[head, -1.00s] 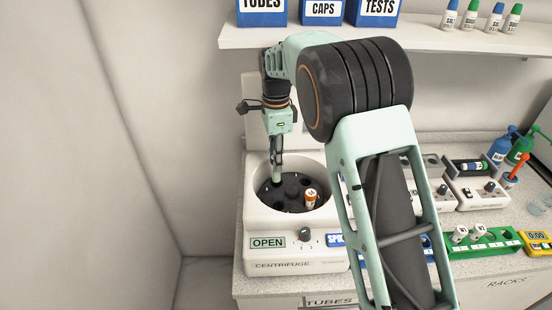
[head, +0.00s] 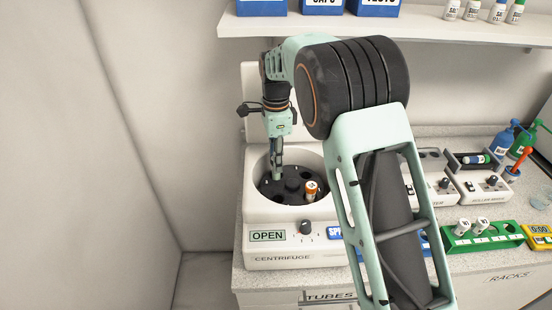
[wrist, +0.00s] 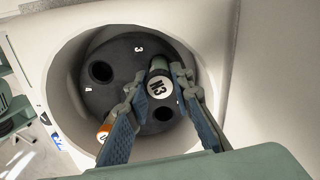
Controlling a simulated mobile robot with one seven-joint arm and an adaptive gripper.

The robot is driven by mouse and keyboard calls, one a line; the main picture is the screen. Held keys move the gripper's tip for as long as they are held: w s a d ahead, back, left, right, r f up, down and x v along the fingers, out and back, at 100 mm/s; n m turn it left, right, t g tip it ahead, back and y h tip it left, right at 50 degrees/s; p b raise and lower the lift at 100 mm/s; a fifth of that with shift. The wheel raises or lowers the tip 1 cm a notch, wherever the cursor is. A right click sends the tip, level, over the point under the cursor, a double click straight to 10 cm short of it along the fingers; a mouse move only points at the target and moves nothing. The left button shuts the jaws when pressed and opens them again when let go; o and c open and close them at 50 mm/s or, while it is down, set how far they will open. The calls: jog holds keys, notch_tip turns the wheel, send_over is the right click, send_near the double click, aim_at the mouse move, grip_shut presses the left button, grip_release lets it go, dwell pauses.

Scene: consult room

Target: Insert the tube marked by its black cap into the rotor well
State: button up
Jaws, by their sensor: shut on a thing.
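My gripper (wrist: 157,92) is shut on a tube (wrist: 161,86) with a dark cap and a white "N3" label on top. In the head view my gripper (head: 277,174) points down into the centrifuge (head: 262,212) bowl, over the left-back part of the black rotor (head: 292,196). The tube's lower end is hidden, so I cannot tell how deep it sits in a well. Empty wells show in the wrist view, one beside the "4" (wrist: 101,72) and one near my fingers (wrist: 164,113).
An orange-capped tube (head: 311,189) stands in the rotor's right side. The bowl wall surrounds my gripper closely. A green rack (head: 482,240) with white-capped tubes and a roller mixer (head: 491,183) stand to the right. A shelf (head: 420,28) is above.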

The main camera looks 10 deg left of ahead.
jog(key=shift+f+b, duration=0.3)
jog(key=shift+f, duration=0.4)
jog(key=o, duration=1.1)
